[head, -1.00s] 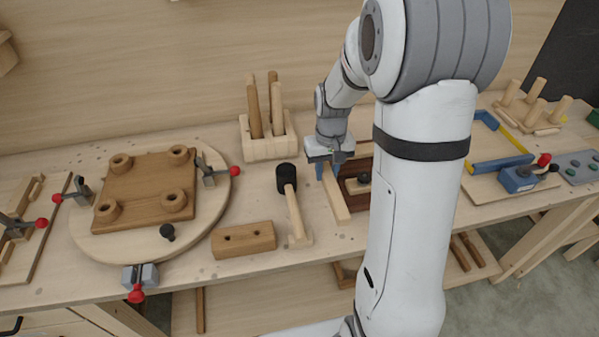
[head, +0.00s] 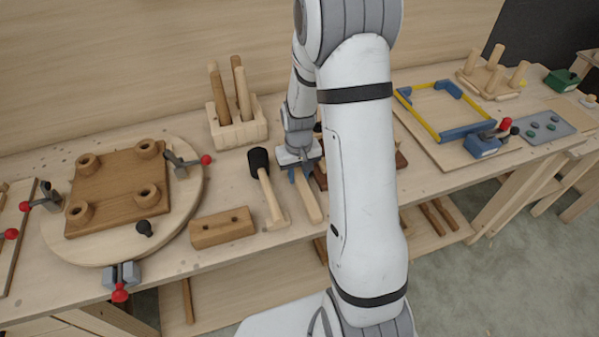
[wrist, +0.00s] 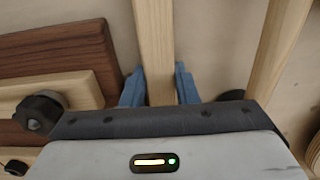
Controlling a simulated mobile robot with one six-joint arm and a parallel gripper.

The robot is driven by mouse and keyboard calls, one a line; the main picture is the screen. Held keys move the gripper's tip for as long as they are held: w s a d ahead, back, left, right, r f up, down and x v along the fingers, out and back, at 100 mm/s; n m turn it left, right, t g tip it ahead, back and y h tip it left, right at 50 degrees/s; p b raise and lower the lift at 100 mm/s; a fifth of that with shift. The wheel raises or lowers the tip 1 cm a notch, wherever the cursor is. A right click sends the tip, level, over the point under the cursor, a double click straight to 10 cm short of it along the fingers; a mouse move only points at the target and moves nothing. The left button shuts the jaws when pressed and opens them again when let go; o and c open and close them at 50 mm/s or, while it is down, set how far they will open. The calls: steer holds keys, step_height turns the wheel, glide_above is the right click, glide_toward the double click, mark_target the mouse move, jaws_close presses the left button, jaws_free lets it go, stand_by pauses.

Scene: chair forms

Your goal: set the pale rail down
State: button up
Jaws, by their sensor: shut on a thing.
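The pale rail (head: 309,200) is a straight light-wood bar at the bench's front, right of the black-headed mallet (head: 266,186). My gripper (head: 300,173) is above its far part, pointing down, with blue fingers. In the wrist view, the fingers (wrist: 160,88) are on both sides of the rail (wrist: 154,40), shut on it. The rail lies flat, at or very near the bench top; I cannot tell whether its underside touches. My gripper hides part of it.
The mallet's handle (wrist: 278,50) is to the right in the wrist view. A dark board (wrist: 60,50) with a paler piece and black knob is close on the left. A brown two-hole block (head: 222,228) and a pale peg holder (head: 238,127) stand farther left.

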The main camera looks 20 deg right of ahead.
steer(key=o, duration=1.1)
steer(key=shift+c, duration=0.2)
